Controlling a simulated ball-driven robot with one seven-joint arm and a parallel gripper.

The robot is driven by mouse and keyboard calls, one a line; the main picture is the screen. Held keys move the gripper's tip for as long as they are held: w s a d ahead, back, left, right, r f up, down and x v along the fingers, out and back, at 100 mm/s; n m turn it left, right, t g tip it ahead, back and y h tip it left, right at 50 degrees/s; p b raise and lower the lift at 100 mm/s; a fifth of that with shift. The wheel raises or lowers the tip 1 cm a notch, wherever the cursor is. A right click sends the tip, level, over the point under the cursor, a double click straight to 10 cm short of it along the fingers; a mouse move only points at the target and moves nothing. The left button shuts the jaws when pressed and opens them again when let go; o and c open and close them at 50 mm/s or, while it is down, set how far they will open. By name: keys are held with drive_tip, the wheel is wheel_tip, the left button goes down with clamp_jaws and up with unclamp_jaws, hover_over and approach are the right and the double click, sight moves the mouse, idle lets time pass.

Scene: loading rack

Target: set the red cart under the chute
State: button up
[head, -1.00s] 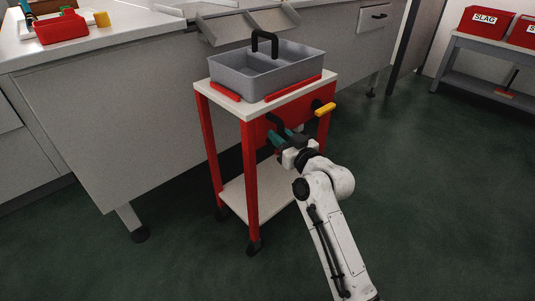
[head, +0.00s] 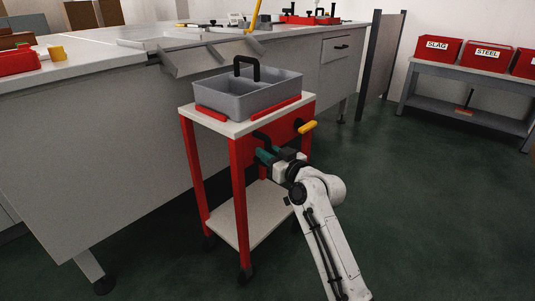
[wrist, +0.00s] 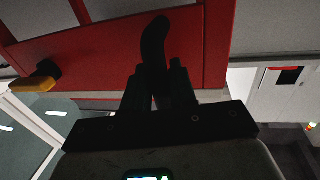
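The red cart (head: 239,190) stands upright in front of the bench, with a pale top and lower shelf. A grey two-compartment tote (head: 245,101) with a black handle sits on its top between red strips. The grey chute (head: 190,62) slopes off the bench edge, behind and a little left of the tote in the head view. My gripper (head: 266,150) is at the cart's red end panel. In the wrist view, my gripper (wrist: 159,85) has its fingers closed about the cart's black handle (wrist: 154,45). A yellow-tipped lever (head: 307,127) sticks out beside it.
The long grey bench (head: 100,140) runs behind the cart, with a leg (head: 92,268) at lower left. A side table (head: 470,94) with red bins, labelled SLAG and STEEL, stands at the far right. The dark green floor (head: 420,200) is clear on the right.

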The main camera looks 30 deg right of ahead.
drive_tip(key=shift+o, duration=1.4)
drive_tip(key=shift+d, duration=0.5)
drive_tip(key=shift+o, duration=0.2)
drive_tip(key=shift+a, duration=0.2)
drive_tip(key=shift+s, duration=0.1)
drive_tip(key=s+d+p, duration=0.1)
drive_tip(key=s+p, duration=0.1)
drive_tip(key=s, duration=0.8)
drive_tip(key=shift+s+d+p, duration=0.15)
drive_tip(key=shift+s+p, duration=0.1)
drive_tip(key=shift+p, duration=0.1)
